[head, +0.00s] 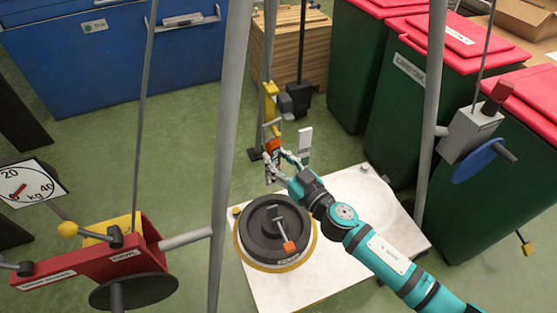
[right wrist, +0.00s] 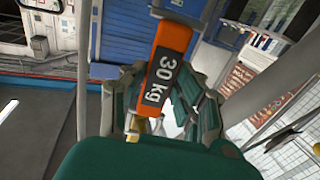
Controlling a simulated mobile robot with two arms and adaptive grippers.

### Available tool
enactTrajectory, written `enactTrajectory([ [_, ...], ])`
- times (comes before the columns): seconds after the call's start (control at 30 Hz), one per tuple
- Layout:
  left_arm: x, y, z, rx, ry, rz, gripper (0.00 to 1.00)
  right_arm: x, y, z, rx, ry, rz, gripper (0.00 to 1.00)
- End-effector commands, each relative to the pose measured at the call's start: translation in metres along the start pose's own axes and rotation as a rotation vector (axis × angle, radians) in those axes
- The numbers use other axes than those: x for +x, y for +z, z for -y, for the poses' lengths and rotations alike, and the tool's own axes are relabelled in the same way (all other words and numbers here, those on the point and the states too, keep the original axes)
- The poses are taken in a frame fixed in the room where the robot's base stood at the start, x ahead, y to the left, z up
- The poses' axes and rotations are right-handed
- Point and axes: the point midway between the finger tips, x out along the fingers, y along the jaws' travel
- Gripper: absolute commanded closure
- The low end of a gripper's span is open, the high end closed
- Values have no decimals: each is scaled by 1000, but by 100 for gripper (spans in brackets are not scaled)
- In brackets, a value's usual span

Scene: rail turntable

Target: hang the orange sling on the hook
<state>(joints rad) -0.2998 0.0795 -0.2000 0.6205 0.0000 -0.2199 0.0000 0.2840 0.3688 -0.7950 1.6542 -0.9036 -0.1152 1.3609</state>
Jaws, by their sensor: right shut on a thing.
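The orange sling (head: 272,146) is between the fingers of my right gripper (head: 273,158), in front of a grey post. In the right wrist view the sling (right wrist: 170,62) is an orange strap marked "30 kg", and the right gripper (right wrist: 162,112) is shut on it. A pale grey piece shows at the strap's upper end; I cannot tell whether they touch. A yellow bracket with a dark grey block (head: 285,103) is on the post just above the sling. I cannot clearly make out the hook. My left gripper is not in view.
Grey legs rise on both sides. A red crane unit (head: 95,263) is at left, a grey winch (head: 468,133) at right. Green bins (head: 405,105) stand behind.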

Motion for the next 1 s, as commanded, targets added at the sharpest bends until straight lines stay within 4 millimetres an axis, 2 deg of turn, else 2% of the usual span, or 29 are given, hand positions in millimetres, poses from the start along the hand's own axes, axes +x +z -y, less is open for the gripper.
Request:
enactTrajectory([
  [0.47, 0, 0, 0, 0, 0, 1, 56, 0, -1, 0, 0, 0, -1, 100],
  [0.5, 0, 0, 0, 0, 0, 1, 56, 0, -1, 0, 0, 0, -1, 65],
  [0.67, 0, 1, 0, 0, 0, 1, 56, 0, 0, 0, 0, 0, -1, 44],
  [0.7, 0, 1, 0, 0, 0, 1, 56, 0, 0, 0, 0, 0, 0, 42],
  [1.0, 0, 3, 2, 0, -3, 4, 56, -4, 2, 0, 1, 1, 3, 42],
])
